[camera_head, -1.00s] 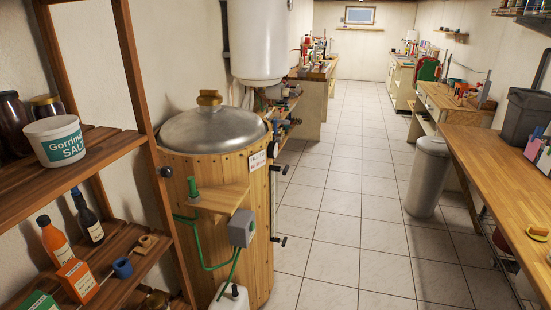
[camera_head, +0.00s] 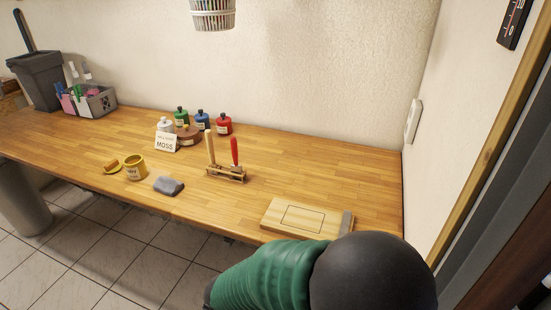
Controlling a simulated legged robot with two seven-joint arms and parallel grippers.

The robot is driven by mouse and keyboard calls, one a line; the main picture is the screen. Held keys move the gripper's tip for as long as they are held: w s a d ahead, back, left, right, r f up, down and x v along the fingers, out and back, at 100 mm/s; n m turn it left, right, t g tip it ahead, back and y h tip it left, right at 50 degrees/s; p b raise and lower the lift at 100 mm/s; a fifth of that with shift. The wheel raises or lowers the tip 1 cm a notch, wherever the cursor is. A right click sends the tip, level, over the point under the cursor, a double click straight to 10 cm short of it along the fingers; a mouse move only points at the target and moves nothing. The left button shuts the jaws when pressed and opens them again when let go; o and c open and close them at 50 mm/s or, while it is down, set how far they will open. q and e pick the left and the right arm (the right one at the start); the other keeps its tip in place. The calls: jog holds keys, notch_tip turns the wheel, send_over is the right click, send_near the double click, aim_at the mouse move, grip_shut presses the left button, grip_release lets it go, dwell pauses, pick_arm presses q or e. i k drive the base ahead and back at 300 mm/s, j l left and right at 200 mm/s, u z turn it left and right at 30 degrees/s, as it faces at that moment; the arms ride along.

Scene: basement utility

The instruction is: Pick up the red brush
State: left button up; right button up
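A brush with a red handle (camera_head: 234,151) stands upright in a small wooden holder (camera_head: 226,174) on the wooden counter. Its lower part is hidden by the holder. A second tool with a pale wooden handle (camera_head: 210,146) stands just left of it in the same holder. Neither of my grippers shows. A green and black part of my own body fills the lower right, in front of the counter, apart from the holder.
A wooden board (camera_head: 302,219) lies to the right and a grey stone-like lump (camera_head: 168,186) to the left. A yellow tin (camera_head: 135,167) and a red bottle (camera_head: 225,124) stand nearby. The counter (camera_head: 330,175) is clear right of the holder.

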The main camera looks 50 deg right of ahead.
aim_at(235, 168)
jog(key=z, duration=0.85)
jog(key=k+j, duration=0.05)
